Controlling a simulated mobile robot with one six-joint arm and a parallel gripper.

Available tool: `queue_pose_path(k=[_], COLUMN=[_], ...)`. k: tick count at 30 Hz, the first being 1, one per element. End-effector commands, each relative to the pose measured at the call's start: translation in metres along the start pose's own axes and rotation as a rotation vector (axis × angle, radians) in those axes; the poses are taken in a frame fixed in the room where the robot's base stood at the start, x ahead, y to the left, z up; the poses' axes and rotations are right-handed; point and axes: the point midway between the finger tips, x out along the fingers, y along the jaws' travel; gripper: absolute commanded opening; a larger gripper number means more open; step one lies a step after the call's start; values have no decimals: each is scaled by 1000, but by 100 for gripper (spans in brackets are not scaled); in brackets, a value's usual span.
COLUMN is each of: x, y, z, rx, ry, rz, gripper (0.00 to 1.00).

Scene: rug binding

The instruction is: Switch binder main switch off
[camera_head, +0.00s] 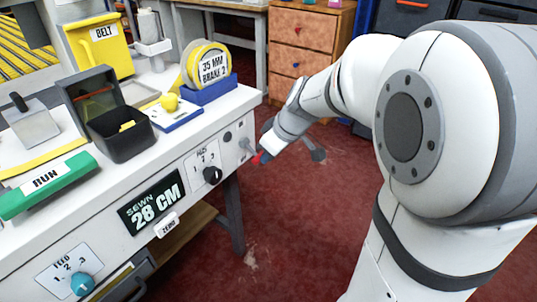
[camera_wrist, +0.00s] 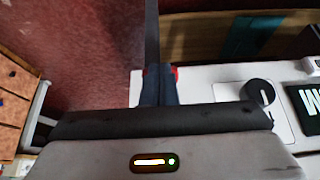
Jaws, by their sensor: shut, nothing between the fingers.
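A small lever with a grey shaft and a red end (camera_head: 257,158) sticks out from the right end of the binder's white front panel (camera_head: 232,150). I take it to be the main switch; I can read no label for it. My gripper (camera_head: 266,152) is right at the red end, its fingers closed together with nothing between them. In the wrist view the shut fingers (camera_wrist: 158,86) cover most of the lever, and a bit of red (camera_wrist: 174,71) shows beside them. I cannot tell whether they touch it.
A black AUX knob (camera_head: 212,175) sits left of the lever, and a blue FEED knob (camera_head: 82,284) is further left. A black "SEWN 28 CM" sign (camera_head: 153,203) lies between them. A tape roll (camera_head: 207,66) stands above on the tabletop.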

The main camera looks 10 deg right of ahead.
Motion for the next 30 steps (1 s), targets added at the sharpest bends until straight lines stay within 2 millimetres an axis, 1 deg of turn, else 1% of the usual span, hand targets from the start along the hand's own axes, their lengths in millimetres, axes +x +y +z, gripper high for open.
queue_pose_path(k=[1,7,11,14,17,21,24,27,30], x=[2,3,-5,-22,-44,-72,-90,-104,-113], y=[0,0,0,1,2,4,4,3,3], z=[3,3,2,-1,-3,19,33,44,51], rx=[1,2,1,0,-2,6,5,4,2], ry=[-6,-7,-5,-2,1,1,2,1,1], rz=[-3,-4,-3,-1,2,5,6,4,3], gripper=[0,0,0,0,0,0,0,0,0])
